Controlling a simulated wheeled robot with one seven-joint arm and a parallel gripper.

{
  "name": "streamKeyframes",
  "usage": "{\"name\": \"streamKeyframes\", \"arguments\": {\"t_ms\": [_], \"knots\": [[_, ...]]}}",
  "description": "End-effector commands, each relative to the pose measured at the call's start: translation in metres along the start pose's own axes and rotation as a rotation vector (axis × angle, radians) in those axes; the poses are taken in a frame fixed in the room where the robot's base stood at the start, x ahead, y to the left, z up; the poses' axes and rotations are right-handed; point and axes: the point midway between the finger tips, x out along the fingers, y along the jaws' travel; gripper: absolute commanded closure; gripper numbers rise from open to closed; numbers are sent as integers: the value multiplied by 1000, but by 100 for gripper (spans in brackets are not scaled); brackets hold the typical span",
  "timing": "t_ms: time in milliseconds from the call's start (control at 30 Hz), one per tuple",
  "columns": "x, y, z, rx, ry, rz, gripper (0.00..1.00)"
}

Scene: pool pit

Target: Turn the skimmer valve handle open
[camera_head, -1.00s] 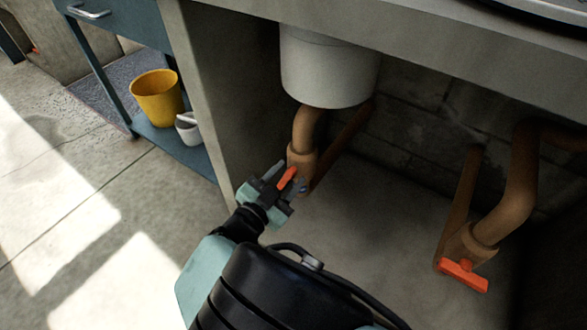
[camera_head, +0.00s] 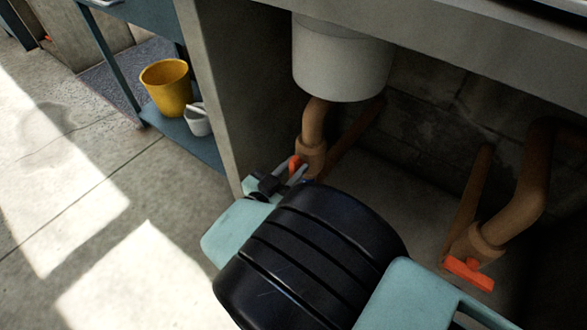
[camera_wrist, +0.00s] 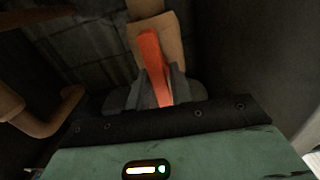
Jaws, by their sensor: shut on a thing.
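An orange valve handle (camera_head: 295,162) sits on the brown pipe (camera_head: 312,155) below a white cylindrical vessel. My gripper (camera_head: 298,174) is shut on this handle, with one finger on each side. In the wrist view the handle (camera_wrist: 151,55) rises nearly upright from between the fingertips of my gripper (camera_wrist: 158,88), in front of the brown valve body (camera_wrist: 155,32). My arm hides the lower part of the valve in the head view. A second orange handle (camera_head: 468,273) sits on another brown pipe at the right, apart from my gripper. No label shows which valve is the skimmer's.
The white vessel (camera_head: 340,58) hangs under the counter (camera_head: 470,40), above my gripper. A grey side panel (camera_head: 215,90) stands close on the left. A yellow bucket (camera_head: 166,88) and a small white bucket (camera_head: 198,120) stand on a blue shelf. The floor at left is clear.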

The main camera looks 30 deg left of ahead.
Motion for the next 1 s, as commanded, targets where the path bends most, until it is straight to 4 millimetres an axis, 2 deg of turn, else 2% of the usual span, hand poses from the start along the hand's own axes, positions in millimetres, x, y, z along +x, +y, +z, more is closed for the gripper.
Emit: {"name": "streamKeyframes", "arguments": {"t_ms": [367, 400, 467, 800, 1000], "knots": [[0, 0, 0, -38, -1, 0, 100], [0, 0, 0, -38, -1, 0, 70], [0, 0, 0, -37, -1, 0, 56], [-4, -1, 0, -36, -1, -1, 56], [-31, -1, -1, -36, -3, -3, 56]]}}
